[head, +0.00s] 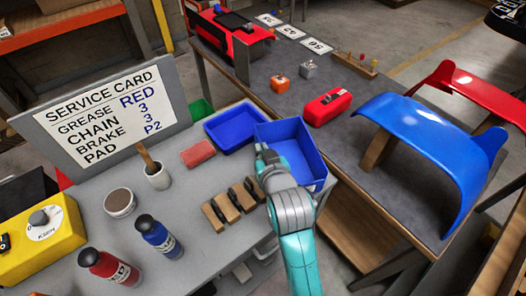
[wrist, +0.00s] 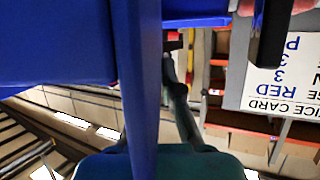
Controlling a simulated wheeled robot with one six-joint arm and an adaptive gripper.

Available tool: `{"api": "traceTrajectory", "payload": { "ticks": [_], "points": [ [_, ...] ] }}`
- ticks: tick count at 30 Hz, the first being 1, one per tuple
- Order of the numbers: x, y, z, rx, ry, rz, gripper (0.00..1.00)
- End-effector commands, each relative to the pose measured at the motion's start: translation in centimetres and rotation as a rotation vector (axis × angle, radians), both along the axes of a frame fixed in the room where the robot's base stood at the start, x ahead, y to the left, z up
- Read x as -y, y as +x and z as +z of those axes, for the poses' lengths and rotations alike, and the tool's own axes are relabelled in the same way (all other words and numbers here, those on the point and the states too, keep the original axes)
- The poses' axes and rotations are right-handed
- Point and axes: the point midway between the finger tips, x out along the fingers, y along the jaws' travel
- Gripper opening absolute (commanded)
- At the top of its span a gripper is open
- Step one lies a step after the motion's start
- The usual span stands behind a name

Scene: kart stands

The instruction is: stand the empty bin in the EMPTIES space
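A deep blue bin (head: 302,150) shows right of centre in the head view, over the right edge of the grey bench, and its visible inside is empty. My gripper (head: 262,152) is at its near left side and appears shut on its wall. In the wrist view the blue bin (wrist: 55,45) fills the upper left, with a blue wall running down the middle; the fingertips are largely hidden. A second, shallower-looking blue bin (head: 228,137) sits on the bench just left of it. No EMPTIES label is readable.
Brake pads (head: 228,205), a red block (head: 198,153), a cup (head: 158,177), bottles (head: 157,237) and a service card (head: 105,115) crowd the grey bench. The dark right bench (head: 285,85) holds a red case (head: 327,106) and blue bodywork (head: 425,130). A gap separates the benches.

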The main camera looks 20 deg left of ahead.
Motion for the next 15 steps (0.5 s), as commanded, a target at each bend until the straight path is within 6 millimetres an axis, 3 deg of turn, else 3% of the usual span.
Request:
{"api": "traceTrajectory", "payload": {
  "ticks": [14, 15],
  "points": [
    [0.01, -0.02, -0.91, 0.001, 0.0, 0.0, 0.0],
    [0.0, -0.01, -0.91, 0.001, 0.0, 0.0, 0.11]
  ]
}}
